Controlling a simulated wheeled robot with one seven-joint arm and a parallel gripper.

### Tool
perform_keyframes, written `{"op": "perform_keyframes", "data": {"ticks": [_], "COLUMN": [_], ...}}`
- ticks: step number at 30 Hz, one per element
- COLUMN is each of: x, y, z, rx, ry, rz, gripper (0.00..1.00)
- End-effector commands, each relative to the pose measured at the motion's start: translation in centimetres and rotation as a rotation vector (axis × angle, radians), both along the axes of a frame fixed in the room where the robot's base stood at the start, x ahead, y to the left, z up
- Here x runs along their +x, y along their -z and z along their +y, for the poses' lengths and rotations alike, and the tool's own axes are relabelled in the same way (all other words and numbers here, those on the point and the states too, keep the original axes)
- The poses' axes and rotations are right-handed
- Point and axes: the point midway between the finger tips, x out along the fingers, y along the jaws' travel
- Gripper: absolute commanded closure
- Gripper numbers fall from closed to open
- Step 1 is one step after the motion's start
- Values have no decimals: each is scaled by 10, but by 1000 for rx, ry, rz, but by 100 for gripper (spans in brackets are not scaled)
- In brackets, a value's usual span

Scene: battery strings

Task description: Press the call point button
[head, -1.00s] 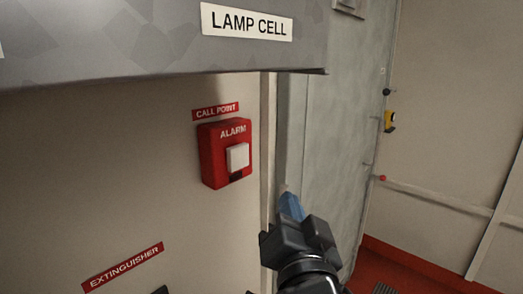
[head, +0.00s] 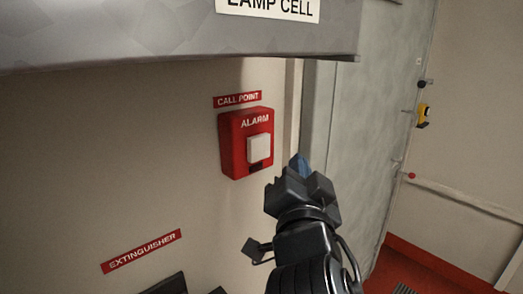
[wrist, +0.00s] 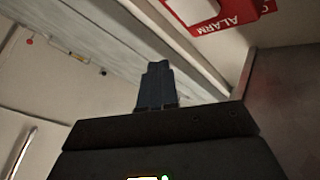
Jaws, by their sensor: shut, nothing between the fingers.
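The call point is a red box (head: 236,148) marked ALARM on the beige wall, with a white square button (head: 259,149) on its front. A red CALL POINT label (head: 238,99) is above it. My gripper (head: 301,166) is just right of the box in the head view, with its blue fingers shut and empty. The fingers appear apart from the button. In the wrist view the shut fingers (wrist: 157,85) point up the picture, and the red box (wrist: 215,14) shows upside down at the top edge, partly cut off, with part of the white button (wrist: 190,10).
A grey overhang (head: 170,35) with a LAMP CELL sign (head: 268,8) juts out above the box. An EXTINGUISHER label (head: 142,251) is lower left. A grey door (head: 372,120) stands to the right, with a yellow device (head: 423,116) beyond it.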

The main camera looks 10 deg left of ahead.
Motion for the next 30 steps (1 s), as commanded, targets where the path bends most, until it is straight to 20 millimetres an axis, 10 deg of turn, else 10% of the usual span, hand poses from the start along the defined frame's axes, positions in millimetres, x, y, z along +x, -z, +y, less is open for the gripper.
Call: {"op": "perform_keyframes", "data": {"ticks": [12, 30], "x": [30, 36], "y": [3, 0], "z": [40, 46], "rx": [1, 0], "ry": [-1, -1], "rz": [0, 1], "gripper": [100, 100]}}
